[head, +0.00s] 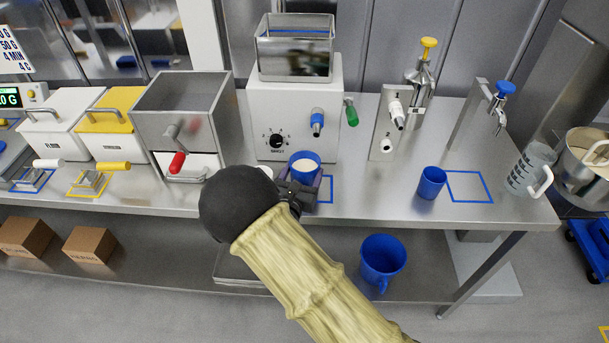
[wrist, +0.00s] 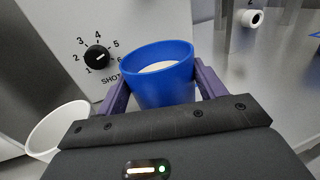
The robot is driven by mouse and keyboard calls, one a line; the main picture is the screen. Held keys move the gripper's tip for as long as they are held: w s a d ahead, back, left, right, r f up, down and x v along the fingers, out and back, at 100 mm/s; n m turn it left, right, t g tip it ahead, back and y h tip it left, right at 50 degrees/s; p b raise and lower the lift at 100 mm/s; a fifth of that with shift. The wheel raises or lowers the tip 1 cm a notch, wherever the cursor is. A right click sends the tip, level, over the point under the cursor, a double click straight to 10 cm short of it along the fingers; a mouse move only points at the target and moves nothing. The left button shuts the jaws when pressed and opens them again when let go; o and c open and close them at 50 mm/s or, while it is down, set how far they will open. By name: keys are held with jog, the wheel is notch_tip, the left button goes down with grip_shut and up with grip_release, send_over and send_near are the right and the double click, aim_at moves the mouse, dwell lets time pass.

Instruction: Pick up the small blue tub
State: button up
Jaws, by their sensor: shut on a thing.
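A small blue tub (head: 303,158) with white contents stands upright in front of the white dispenser with the dial. It also shows in the wrist view (wrist: 163,85), between the two purple fingers. My gripper (head: 300,188) is shut on its sides. The tub's lower part is hidden by the gripper in both views. I cannot tell whether its base touches the counter. A second small blue tub (head: 432,183) stands on the counter to the right, apart from my gripper.
The steel counter (head: 375,205) has blue outlined squares; one (head: 469,187) is bare. A white cup (wrist: 55,130) stands left of my gripper. A clear jug (head: 527,170) stands at the right end. A large blue jug (head: 381,262) is on the lower shelf.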

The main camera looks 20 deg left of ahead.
jog(key=shift+r, duration=0.1)
jog(key=shift+s+r+b, duration=0.15)
jog(key=shift+r+b, duration=0.2)
jog(key=shift+r, duration=0.1)
notch_tip(320, 180, up, 6)
jog(key=b, duration=0.1)
jog(key=s+d+b, duration=0.1)
jog(key=s, duration=0.5)
jog(key=s+d+b, duration=0.1)
jog(key=s+d, duration=0.1)
jog(key=s, duration=0.4)
jog(key=s+d+b, duration=0.1)
jog(key=s, duration=0.6)
jog(key=shift+s+d, duration=0.1)
jog(key=shift+d, duration=0.25)
jog(key=shift+f, duration=0.1)
